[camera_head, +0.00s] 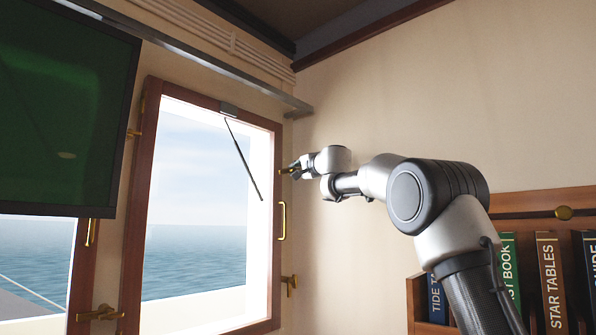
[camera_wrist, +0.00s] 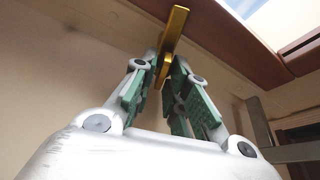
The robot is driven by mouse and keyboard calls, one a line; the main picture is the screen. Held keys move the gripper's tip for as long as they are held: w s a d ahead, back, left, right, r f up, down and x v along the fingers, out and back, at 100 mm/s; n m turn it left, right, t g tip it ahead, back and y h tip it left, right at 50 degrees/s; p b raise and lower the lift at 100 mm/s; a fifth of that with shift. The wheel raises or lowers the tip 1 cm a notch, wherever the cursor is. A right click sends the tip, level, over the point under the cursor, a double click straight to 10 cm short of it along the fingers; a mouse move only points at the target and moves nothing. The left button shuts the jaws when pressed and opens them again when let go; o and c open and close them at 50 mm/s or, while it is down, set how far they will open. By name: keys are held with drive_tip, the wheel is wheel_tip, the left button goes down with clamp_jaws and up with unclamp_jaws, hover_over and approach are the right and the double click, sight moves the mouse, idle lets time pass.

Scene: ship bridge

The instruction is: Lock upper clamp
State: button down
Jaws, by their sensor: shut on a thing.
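The upper clamp (camera_wrist: 176,28) is a brass lever by the wooden window frame, and it stands out between my fingers in the wrist view. In the head view it is a small brass piece (camera_head: 285,171) at the right edge of the window frame (camera_head: 277,220). My gripper (camera_wrist: 170,82) is shut on it, with a green-padded finger on each side. In the head view my gripper (camera_head: 296,168) reaches the clamp from the right. The fingers partly hide the clamp's base, so I cannot tell whether it is locked.
A brass handle (camera_head: 282,221) and a lower clamp (camera_head: 290,284) sit below on the same frame side. A dark wiper (camera_head: 242,160) crosses the glass. A green screen (camera_head: 62,110) hangs at left. A bookshelf (camera_head: 415,300) with several books stands at lower right.

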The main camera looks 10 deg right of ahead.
drive_tip(key=c, duration=1.6)
unclamp_jaws()
drive_tip(key=v, duration=1.2)
drive_tip(key=shift+f, duration=0.1)
